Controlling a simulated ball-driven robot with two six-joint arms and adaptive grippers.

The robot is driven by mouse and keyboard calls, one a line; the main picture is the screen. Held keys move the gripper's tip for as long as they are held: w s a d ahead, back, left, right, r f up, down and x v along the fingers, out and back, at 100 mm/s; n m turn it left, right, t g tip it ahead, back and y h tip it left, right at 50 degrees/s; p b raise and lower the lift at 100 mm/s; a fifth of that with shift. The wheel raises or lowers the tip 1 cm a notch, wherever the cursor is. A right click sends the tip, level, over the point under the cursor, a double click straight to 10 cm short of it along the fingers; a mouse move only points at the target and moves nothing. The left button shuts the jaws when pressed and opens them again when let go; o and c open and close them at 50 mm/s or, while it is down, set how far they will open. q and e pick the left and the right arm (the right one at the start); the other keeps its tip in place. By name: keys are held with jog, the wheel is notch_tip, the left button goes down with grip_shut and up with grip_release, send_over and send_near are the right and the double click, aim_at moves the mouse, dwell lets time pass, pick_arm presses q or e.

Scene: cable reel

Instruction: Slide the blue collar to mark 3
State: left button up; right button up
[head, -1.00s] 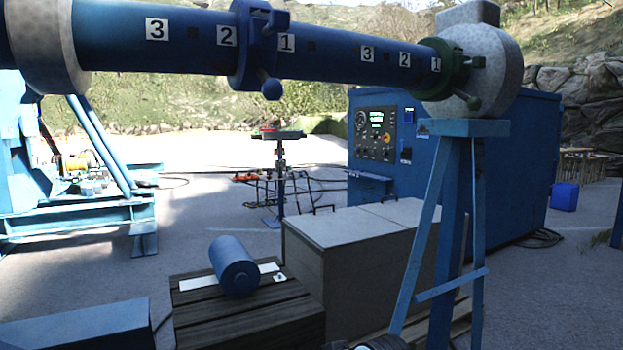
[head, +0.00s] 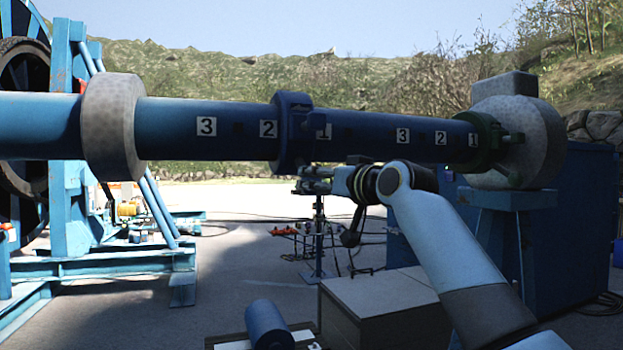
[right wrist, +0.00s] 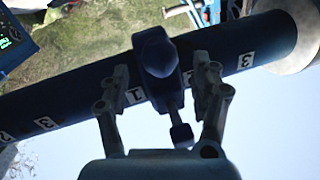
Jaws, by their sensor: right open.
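The blue collar (head: 291,130) is around the dark blue bar (head: 358,135), between marks 2 (head: 268,129) and 1 (head: 324,131) of the left row. Mark 3 (head: 206,126) of that row is further left, on bare bar. My right gripper (head: 314,180) is just below the collar. In the right wrist view my gripper (right wrist: 163,82) is open, with one finger on each side of the collar (right wrist: 156,60) and its knobs. Mark 3 (right wrist: 245,60) shows right of the fingers there. I cannot tell whether the fingers touch the collar. My left gripper is not in view.
A green collar (head: 485,142) is on the bar's right end, beside a pale round support (head: 530,130). A grey ring (head: 110,127) surrounds the bar at left. The bar between the grey ring and the blue collar is clear. A pale box (head: 375,300) stands below.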

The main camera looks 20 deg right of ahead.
jog(key=shift+p+x, duration=0.35)
jog(key=shift+x, duration=2)
jog(key=shift+c, duration=0.3)
jog(key=c, duration=0.9)
jog(key=shift+f, duration=0.1)
grip_shut()
jog(key=shift+w, duration=0.1)
jog(key=shift+a+f, duration=0.1)
